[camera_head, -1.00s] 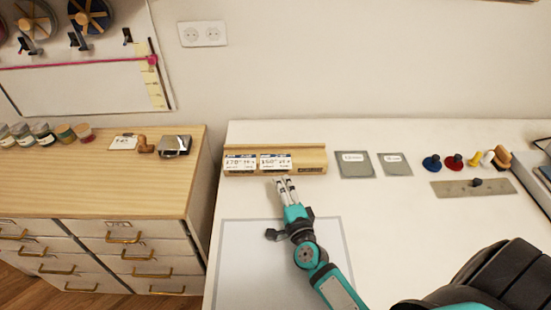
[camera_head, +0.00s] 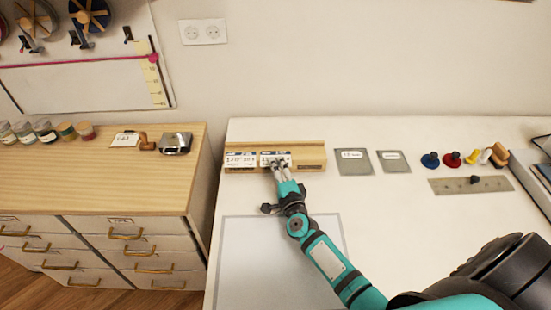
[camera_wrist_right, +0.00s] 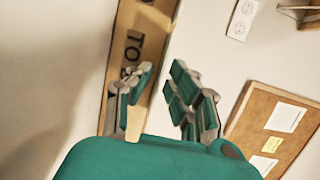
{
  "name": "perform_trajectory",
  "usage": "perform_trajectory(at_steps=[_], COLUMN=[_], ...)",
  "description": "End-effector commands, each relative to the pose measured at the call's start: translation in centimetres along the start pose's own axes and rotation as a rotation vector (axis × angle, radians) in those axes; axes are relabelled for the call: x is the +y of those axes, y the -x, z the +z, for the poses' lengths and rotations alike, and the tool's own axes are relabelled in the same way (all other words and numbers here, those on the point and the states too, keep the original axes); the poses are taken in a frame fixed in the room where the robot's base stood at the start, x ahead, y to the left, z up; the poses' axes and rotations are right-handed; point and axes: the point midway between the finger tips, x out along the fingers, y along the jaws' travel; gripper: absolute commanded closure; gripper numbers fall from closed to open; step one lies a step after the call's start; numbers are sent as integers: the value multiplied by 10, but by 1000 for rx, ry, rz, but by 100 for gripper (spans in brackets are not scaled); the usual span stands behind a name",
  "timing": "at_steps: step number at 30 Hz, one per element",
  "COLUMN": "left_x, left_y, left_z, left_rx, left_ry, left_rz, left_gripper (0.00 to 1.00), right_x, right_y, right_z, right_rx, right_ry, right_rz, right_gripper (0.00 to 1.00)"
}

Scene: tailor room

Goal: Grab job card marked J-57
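Two white job cards with dark top bands stand side by side in a wooden rack (camera_head: 314,156) at the back of the white table. The left card (camera_head: 241,160) is clear of my gripper. The right card (camera_head: 270,155) is partly covered by my right gripper (camera_head: 279,165), whose fingertips are at its front. I cannot read J-57 on either card. In the right wrist view my right gripper (camera_wrist_right: 160,82) has its fingers apart, with no card visible between them. The wooden rack (camera_wrist_right: 127,45) with dark lettering shows beyond the left finger. My left gripper is out of view.
Two grey plates (camera_head: 354,162) (camera_head: 394,161) lie right of the rack, then several coloured knobbed pieces (camera_head: 452,160) and a metal strip (camera_head: 470,185). A pale mat (camera_head: 265,265) lies in front. A wooden drawer cabinet (camera_head: 80,175) stands left, across a gap.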

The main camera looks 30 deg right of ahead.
Motion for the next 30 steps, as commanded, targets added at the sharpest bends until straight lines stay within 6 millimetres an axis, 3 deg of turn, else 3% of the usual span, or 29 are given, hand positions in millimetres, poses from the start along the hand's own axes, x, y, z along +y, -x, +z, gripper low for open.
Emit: perform_trajectory(at_steps=[3, 17, 26, 30], left_x=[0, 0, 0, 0], left_y=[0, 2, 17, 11], left_z=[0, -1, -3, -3], left_rx=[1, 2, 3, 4], left_ry=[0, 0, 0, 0], left_rz=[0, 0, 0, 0], left_gripper=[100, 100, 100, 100], right_x=[0, -4, -41, -36], right_y=[0, 0, 1, 31], right_z=[0, 0, 1, -13], right_rx=[0, 0, 2, 1], right_ry=[0, -2, -7, 1], right_rz=[0, 0, -1, 3], right_gripper=[100, 100, 100, 100])
